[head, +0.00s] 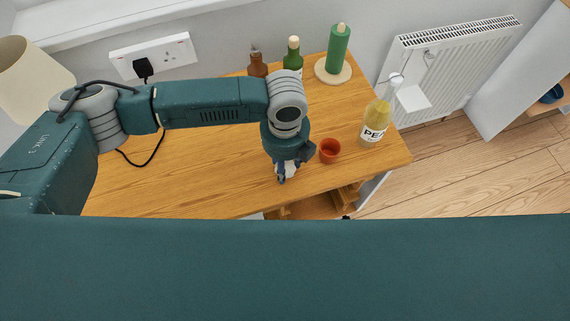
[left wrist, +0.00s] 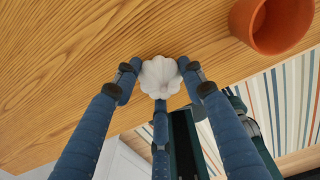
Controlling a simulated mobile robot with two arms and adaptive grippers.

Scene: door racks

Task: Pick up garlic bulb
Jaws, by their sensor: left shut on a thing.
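The white garlic bulb (left wrist: 160,76) is between the blue fingers of my left gripper (left wrist: 158,82) in the left wrist view. The fingers press on it from several sides. In the head view my left gripper (head: 284,177) points down near the table's front edge, and a bit of the white garlic bulb (head: 290,169) shows among the fingers. I cannot tell whether the bulb touches the wooden table (head: 185,180). My right gripper is not in view.
A small terracotta pot (head: 329,151) stands just right of my left gripper and shows in the left wrist view (left wrist: 272,22). A yellow bottle (head: 376,122), a green roll on a stand (head: 337,50), and a green bottle (head: 293,56) and brown bottle (head: 257,64) stand behind. The table's left part is clear.

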